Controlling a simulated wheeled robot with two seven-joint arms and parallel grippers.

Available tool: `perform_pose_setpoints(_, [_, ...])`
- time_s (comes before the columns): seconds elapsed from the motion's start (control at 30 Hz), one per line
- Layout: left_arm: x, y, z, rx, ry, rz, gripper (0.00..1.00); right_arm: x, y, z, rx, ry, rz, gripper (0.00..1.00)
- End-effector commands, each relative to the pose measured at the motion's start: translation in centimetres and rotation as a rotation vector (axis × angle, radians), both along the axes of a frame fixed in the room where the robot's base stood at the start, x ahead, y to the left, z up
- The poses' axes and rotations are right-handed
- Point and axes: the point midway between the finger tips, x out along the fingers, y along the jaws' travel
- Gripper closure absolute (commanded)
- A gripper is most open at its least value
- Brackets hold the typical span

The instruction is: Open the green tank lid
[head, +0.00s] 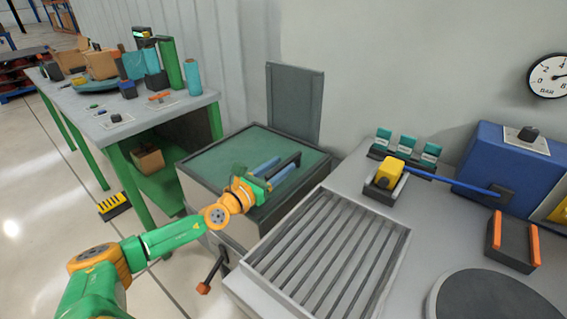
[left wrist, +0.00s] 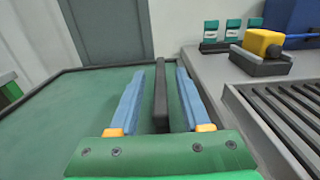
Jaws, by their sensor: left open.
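The green tank lid (head: 215,165) lies flat and shut on a grey tank, with a dark rim around it. It also fills the lower left of the left wrist view (left wrist: 75,110). A black bar handle (left wrist: 161,98) stands on the lid and also shows in the head view (head: 291,161). My left gripper (head: 275,172) is over the lid's right part. Its two blue fingers (left wrist: 160,98) are open, one on each side of the handle, with gaps visible. I cannot tell how deep they reach. My right gripper is not in view.
A grey upright panel (head: 295,105) stands behind the tank. A slatted rack (head: 330,255) lies to the right, near a yellow block (head: 390,173) and a blue box (head: 505,170). A green-legged table (head: 140,125) with several items stands left. An orange-tipped lever (head: 204,288) sticks out in front.

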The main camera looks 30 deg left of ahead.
Motion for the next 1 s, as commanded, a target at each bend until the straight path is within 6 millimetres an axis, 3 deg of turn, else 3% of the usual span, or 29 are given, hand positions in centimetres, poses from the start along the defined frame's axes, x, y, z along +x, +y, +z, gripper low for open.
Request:
perform_pose_setpoints(0.2, [1.6, -0.2, 0.0, 0.000, 0.000, -0.001, 0.53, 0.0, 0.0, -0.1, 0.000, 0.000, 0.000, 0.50])
perform_pose_setpoints(0.47, [1.7, -0.2, -0.1, 0.001, 0.002, -0.001, 0.53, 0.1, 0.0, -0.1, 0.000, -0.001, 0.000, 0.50])
perform_pose_setpoints(0.67, [1.7, -0.2, -0.1, 0.001, 0.002, -0.001, 1.00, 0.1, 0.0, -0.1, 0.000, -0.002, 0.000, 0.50])
perform_pose_setpoints(1.0, [1.7, -0.2, -0.1, 0.001, 0.002, -0.001, 1.00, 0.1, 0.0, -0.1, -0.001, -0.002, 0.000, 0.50])
